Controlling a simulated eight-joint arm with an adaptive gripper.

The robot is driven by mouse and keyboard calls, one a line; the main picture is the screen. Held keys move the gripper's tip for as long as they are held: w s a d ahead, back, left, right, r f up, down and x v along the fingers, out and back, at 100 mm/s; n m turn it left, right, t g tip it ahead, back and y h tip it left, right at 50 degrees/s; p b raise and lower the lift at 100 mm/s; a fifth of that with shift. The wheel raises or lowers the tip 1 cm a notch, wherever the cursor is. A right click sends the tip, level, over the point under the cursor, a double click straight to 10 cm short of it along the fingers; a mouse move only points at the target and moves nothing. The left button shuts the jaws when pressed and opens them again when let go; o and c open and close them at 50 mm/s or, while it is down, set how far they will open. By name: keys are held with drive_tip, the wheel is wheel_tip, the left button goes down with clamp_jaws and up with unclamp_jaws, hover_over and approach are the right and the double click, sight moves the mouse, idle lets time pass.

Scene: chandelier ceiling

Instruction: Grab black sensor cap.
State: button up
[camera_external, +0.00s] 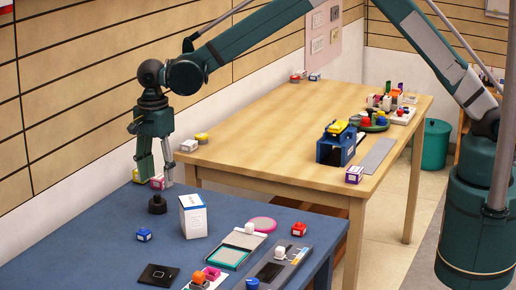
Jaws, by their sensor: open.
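A small black cap-like piece (157,206) with a wide round base stands on the blue table (120,220), left of a white box. It looks like the black sensor cap.
A white box (193,216) stands close to the right of the black piece. A blue block (144,235), a pink block (157,183) and a black square (158,275) are nearby. A teal-framed tray (229,256) lies at front right. A wooden table (255,140) stands behind.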

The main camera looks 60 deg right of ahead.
sight(158, 199)
drive_tip(key=shift+f, duration=1.3)
drive_tip(key=shift+w+a+f+b, duration=0.1)
drive_tip(key=shift+f+b, duration=0.35)
drive_tip(key=shift+f, duration=2.15)
drive_tip(key=c, duration=0.9)
